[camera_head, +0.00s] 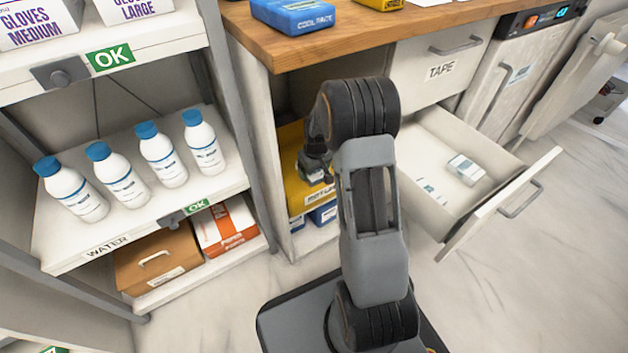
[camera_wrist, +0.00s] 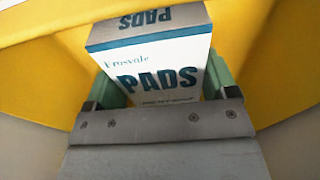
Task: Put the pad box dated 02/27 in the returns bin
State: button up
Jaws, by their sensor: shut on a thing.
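My gripper (camera_wrist: 165,92) is shut on a white and teal pad box (camera_wrist: 160,75) marked PADS. No date can be read on the faces that show. Yellow walls of the returns bin (camera_wrist: 50,65) surround the box in the wrist view; I cannot tell if the box touches the bin. In the head view the yellow bin (camera_head: 290,150), its label partly readable, stands in the open cupboard under the counter. My gripper (camera_head: 318,172) is at the bin there, mostly hidden by my arm.
An open drawer (camera_head: 428,141) at the right holds a small white box (camera_head: 466,169) and another partly hidden by my arm. A shelf (camera_head: 222,178) at the left carries several water bottles. Blue boxes (camera_head: 323,213) stand below the bin. A cold pack (camera_head: 292,14) lies on the counter.

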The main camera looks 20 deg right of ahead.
aim_at(317, 171)
notch_tip(317, 171, down, 5)
jog(key=shift+r+b, duration=0.2)
jog(key=shift+b, duration=0.9)
jog(key=o, duration=0.9)
jog(key=shift+f, duration=0.1)
jog(key=r+p, duration=0.1)
jog(key=r, duration=0.3)
jog(key=s+r+p, duration=0.1)
jog(key=r+p, duration=0.1)
jog(key=r, duration=0.2)
jog(key=r+p, duration=0.2)
jog(key=r, duration=0.2)
jog(key=shift+s+d+r, duration=0.1)
jog(key=shift+s+r, duration=0.05)
jog(key=shift+s, duration=0.1)
